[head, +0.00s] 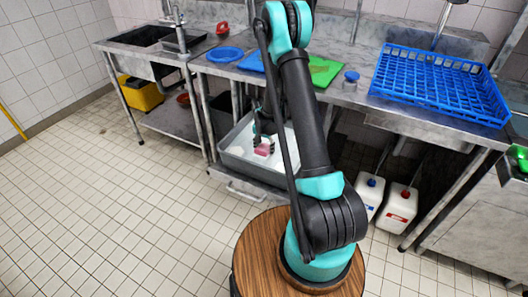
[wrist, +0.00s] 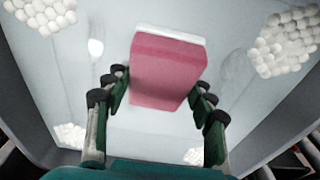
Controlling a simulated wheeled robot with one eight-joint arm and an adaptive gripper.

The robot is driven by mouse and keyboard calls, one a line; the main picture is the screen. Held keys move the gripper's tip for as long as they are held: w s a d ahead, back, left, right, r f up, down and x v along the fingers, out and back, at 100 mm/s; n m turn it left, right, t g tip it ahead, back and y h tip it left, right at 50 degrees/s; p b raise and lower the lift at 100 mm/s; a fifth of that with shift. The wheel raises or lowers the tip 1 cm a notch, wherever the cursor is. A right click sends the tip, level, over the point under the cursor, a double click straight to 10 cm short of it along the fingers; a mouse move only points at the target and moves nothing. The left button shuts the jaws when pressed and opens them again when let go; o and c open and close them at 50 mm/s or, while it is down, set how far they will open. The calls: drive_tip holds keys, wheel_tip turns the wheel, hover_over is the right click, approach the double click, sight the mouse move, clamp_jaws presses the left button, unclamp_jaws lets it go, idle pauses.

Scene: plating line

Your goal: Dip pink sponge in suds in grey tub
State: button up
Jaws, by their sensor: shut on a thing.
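A pink sponge (wrist: 168,70) with a white layer along one edge is between the fingers of my gripper (wrist: 158,98) in the wrist view. My gripper is shut on it. In the head view the sponge (head: 264,149) shows inside the grey tub (head: 233,161), near its middle. The tub holds pale water, and clumps of white suds (wrist: 287,42) float near its corners in the wrist view. The sponge is over an area between the clumps. Whether it touches the water I cannot tell. My arm hides the right part of the tub in the head view.
A fork (wrist: 95,48) shows in the tub's water. Two white jugs (head: 397,208) stand below at the right. The tiled floor at left is clear.

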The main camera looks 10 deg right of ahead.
sight(264, 147)
wheel_tip(264, 147, up, 12)
idle(1.3)
